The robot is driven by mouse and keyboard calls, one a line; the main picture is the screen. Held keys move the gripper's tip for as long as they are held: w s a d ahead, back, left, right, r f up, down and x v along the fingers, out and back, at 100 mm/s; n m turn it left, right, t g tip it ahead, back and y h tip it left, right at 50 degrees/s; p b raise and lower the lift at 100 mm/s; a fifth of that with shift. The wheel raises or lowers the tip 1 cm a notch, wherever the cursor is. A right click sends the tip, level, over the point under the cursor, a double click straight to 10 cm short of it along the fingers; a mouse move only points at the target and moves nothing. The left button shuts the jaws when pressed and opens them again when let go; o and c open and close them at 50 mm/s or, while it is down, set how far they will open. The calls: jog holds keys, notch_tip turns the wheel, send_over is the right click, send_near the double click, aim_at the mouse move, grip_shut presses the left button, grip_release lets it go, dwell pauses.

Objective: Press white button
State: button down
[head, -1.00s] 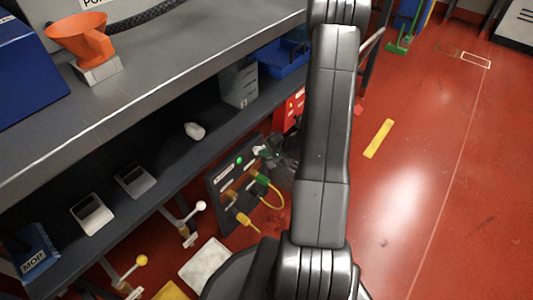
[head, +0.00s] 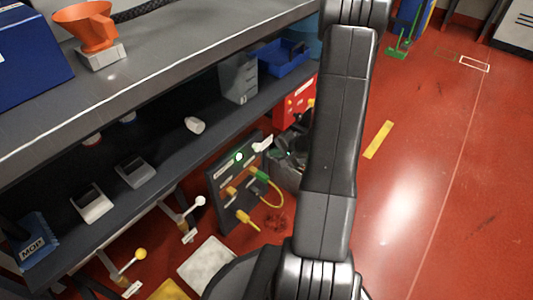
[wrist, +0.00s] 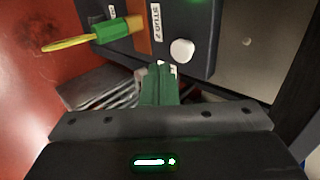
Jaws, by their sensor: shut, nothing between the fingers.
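The white button (wrist: 182,52) is a round white knob on the dark panel (wrist: 172,22), beside a label reading "STUD 2", in the wrist view. In the head view the dark panel (head: 225,176) stands under the bench, with a white piece (head: 262,143) sticking out at its upper right that looks like the same knob. My gripper (wrist: 162,68) has its green fingertips together and empty, just below and left of the button in the wrist view, apparently apart from it. In the head view my gripper (head: 286,154) is small and partly hidden behind my arm, right of the panel.
A green connector (wrist: 110,30) with a yellow cable plugs into the panel beside the button. A red box (head: 294,101) and a grey bench (head: 190,55) stand close by. Red floor is open at the right.

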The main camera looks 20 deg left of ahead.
jog(key=p+v, duration=0.1)
jog(key=v, duration=0.6)
jog(key=shift+p, duration=0.35)
jog(key=shift+d+r, duration=0.1)
jog(key=shift+r, duration=0.05)
